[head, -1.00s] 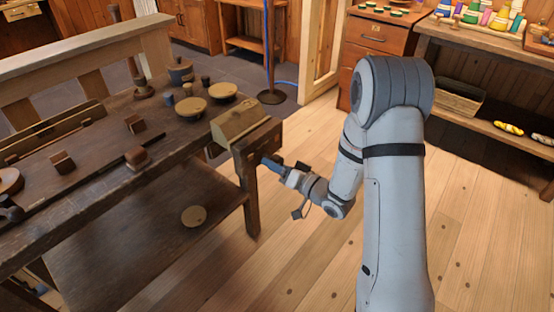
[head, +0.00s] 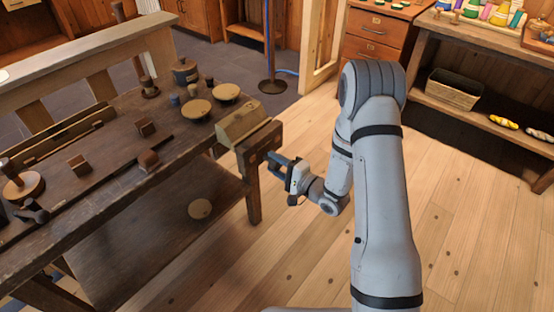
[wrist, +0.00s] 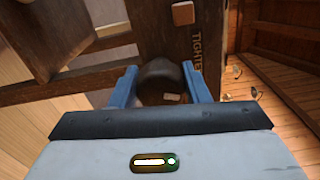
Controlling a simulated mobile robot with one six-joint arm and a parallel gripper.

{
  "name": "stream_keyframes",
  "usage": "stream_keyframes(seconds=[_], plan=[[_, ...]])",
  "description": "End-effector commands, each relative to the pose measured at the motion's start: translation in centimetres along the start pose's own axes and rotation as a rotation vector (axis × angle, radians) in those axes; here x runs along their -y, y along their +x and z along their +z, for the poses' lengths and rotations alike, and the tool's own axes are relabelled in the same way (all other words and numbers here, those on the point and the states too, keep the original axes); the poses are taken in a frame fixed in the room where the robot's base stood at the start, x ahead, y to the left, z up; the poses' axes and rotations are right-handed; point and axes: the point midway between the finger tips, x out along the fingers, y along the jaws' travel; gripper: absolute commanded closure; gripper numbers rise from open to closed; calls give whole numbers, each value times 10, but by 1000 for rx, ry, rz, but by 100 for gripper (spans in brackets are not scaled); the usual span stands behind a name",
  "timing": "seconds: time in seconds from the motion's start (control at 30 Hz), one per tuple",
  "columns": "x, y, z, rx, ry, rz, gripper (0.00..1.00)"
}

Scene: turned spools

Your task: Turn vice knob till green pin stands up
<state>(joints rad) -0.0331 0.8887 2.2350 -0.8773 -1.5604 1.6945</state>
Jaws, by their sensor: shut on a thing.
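The vice knob (wrist: 158,75) is dark and round in the wrist view, on the wooden front face of the bench end. A pale mark shows on its lower edge. My gripper (wrist: 160,86) is shut on the knob, with one blue finger on each side. In the head view my gripper (head: 277,161) reaches the vice jaw (head: 262,140) at the bench's right end; the knob is hidden there. Part of the word "TIGHTEN" (wrist: 194,50) is readable beside the knob. I cannot make out a green pin in either view.
The dark workbench (head: 110,165) holds small wooden blocks, round plates (head: 195,108) and a pale block (head: 240,122) near the vice. A lower shelf carries a disc (head: 200,208). The wooden floor (head: 300,240) right of the bench is clear. A side shelf with a basket (head: 454,90) stands at right.

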Motion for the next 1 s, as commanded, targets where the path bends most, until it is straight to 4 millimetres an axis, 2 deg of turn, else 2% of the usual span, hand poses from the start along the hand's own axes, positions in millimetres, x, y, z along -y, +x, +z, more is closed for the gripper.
stream_keyframes(seconds=[0.4, 0.7, 1.0], plan=[[-1, -3, -1, -8, 296, 8, 81], [-2, -3, -1, -9, 380, 8, 81], [-3, -3, -1, -9, 393, 8, 81]])
